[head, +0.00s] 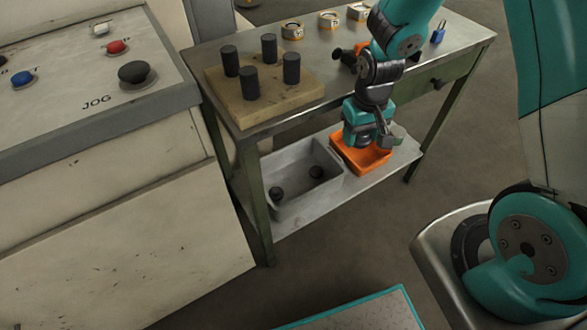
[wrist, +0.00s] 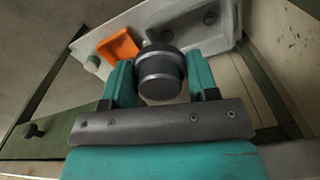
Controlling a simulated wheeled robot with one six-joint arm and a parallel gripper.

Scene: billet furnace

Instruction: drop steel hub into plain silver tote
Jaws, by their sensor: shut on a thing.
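My gripper (head: 372,138) is shut on the steel hub, a dark grey stepped cylinder (wrist: 160,75) between its two teal fingers in the wrist view. In the head view the hub is hard to make out against the gripper. The gripper hangs below the bench top, over the orange tote. The plain silver tote (head: 279,214) is a grey open bin on the lower shelf, just left of the orange one. Two dark round pieces lie inside it. In the wrist view the silver tote (wrist: 222,38) lies beyond the hub, partly hidden by it and the fingers.
An orange tote (head: 347,157) stands on the lower shelf (head: 310,215), beside the silver one. A green bench leg (head: 257,200) stands at the front left.

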